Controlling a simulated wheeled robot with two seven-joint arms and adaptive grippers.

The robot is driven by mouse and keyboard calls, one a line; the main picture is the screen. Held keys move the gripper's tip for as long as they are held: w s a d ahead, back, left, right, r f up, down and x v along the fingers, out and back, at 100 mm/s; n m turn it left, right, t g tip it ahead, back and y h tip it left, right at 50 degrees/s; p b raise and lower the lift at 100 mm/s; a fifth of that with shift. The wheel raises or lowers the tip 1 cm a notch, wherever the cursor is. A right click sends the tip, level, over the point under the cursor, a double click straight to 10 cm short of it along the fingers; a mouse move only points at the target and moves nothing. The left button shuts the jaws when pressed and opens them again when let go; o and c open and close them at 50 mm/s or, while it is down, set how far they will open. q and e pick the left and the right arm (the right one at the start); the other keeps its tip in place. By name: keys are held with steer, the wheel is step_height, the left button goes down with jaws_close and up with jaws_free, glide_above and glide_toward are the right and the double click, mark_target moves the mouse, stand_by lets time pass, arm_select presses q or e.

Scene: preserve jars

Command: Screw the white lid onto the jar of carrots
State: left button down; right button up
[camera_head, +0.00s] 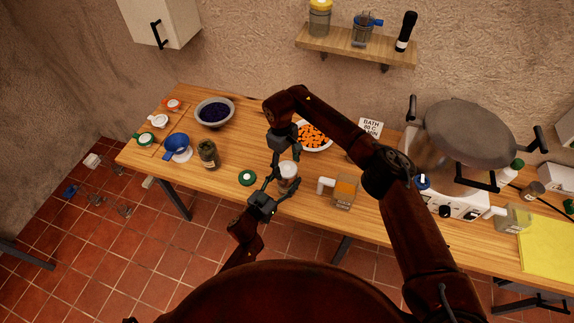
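A small jar (287,180) stands near the front edge of the table, with a pale, whitish top (289,168). I cannot tell if that top is a seated lid, and its contents are hard to make out. My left gripper (279,183) comes from the front with its fingers around the jar's sides, apparently holding it. My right gripper (283,154) points down just above and behind the jar top; its fingertips are too small and dark to read. A white lid-like piece (158,121) lies on the board at the far left.
A bowl of orange pieces (313,137) sits behind my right gripper. A green lid (247,177) lies left of the jar, and a handled container (344,190) stands right.

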steer(key=shift+o, duration=0.3)
steer(key=shift+r, duration=2.25)
steer(key=shift+a, duration=0.1)
steer(key=shift+c, duration=0.5)
